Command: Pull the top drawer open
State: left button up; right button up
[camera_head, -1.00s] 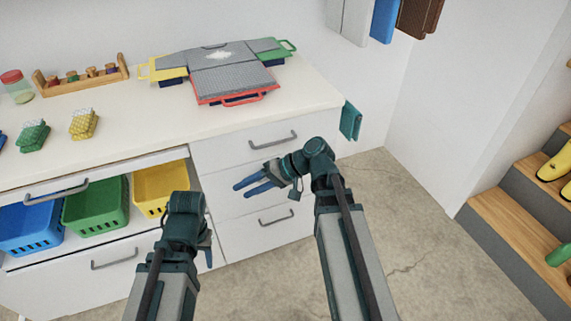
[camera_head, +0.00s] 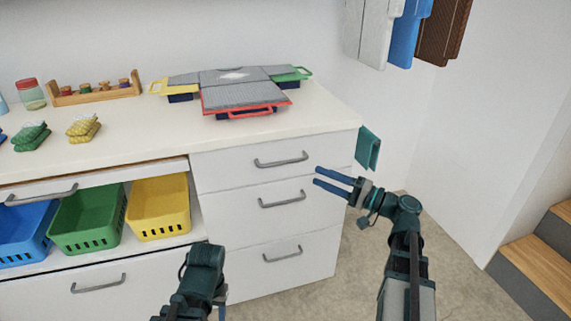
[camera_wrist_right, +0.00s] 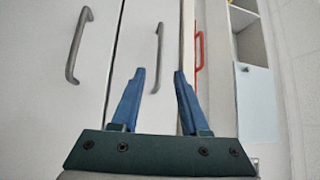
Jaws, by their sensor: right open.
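The white top drawer (camera_head: 225,169) is closed, just under the countertop, with a grey bar handle (camera_head: 281,160). My right gripper (camera_head: 316,175) is open and empty, its blue fingers pointing left toward the drawer fronts, to the right of the handles in the head view. In the right wrist view the fingers (camera_wrist_right: 158,74) point ahead, with the top drawer's handle (camera_wrist_right: 158,50) between their tips in the picture and apart from them. The middle drawer's handle (camera_wrist_right: 78,45) is left of them. My left gripper (camera_head: 222,311) is low in the head view, its jaws mostly hidden behind its wrist.
Middle (camera_head: 282,199) and bottom (camera_head: 282,254) drawer handles sit below. A grey board with a red handle (camera_head: 246,112) lies on the countertop (camera_head: 130,151). A teal thing (camera_head: 367,149) hangs at the counter's right end. Yellow (camera_head: 159,208) and green (camera_head: 88,219) baskets stand left.

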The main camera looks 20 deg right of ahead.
aim_at(285, 163)
jog(key=p+x, duration=0.1)
jog(key=x, duration=1.1)
grip_shut()
jog(key=shift+s+f, duration=0.1)
dwell(1.0)
